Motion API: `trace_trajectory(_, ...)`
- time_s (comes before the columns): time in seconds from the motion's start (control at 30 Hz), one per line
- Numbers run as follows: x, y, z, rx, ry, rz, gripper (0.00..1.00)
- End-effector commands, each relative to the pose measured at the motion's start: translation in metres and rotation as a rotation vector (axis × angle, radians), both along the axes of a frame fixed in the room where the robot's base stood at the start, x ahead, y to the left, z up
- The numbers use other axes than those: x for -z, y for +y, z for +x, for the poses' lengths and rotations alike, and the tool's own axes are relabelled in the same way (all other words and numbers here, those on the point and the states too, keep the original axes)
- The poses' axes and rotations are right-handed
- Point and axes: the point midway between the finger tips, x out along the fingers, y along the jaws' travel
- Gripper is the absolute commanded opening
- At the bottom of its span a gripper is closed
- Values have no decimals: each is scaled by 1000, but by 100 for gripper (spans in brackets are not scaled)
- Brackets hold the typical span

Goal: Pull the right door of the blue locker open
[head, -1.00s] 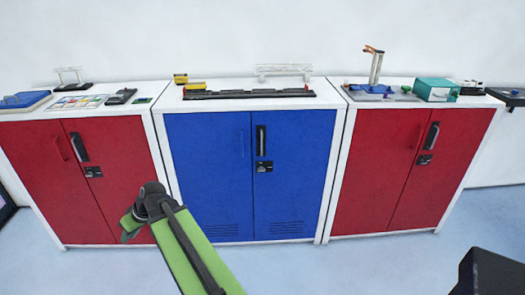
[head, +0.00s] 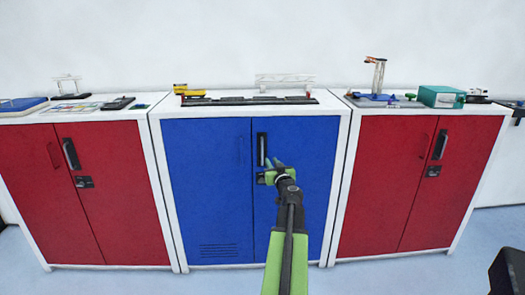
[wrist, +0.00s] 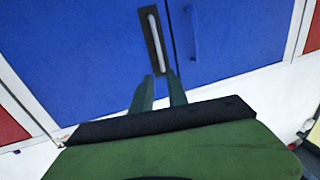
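The blue locker (head: 155,190) stands in the middle with both doors shut. Its right door (head: 308,180) has an upright black handle (head: 261,148) near the centre seam. In the wrist view, which looks upside down, the handle (wrist: 155,38) is a pale bar on a dark plate. There my gripper's (wrist: 159,76) two fingers are apart, with the tips close to the end of the plate. I cannot tell whether they touch it.
Red lockers stand close on the left (head: 115,200) and right (head: 385,190). Their doors are shut. A black track with a yellow toy (head: 188,90) lies on the blue locker's top. A teal box (head: 441,96) stands on the right locker. The floor in front is mostly clear.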

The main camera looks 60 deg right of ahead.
Motion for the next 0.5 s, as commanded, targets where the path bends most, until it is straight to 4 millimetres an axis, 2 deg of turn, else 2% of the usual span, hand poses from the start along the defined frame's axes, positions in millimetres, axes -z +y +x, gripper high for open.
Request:
trace_trajectory(0.1,0,-25,25,-3,0,0,19)
trace_trajectory(0.5,0,-89,94,-2,0,1,19)
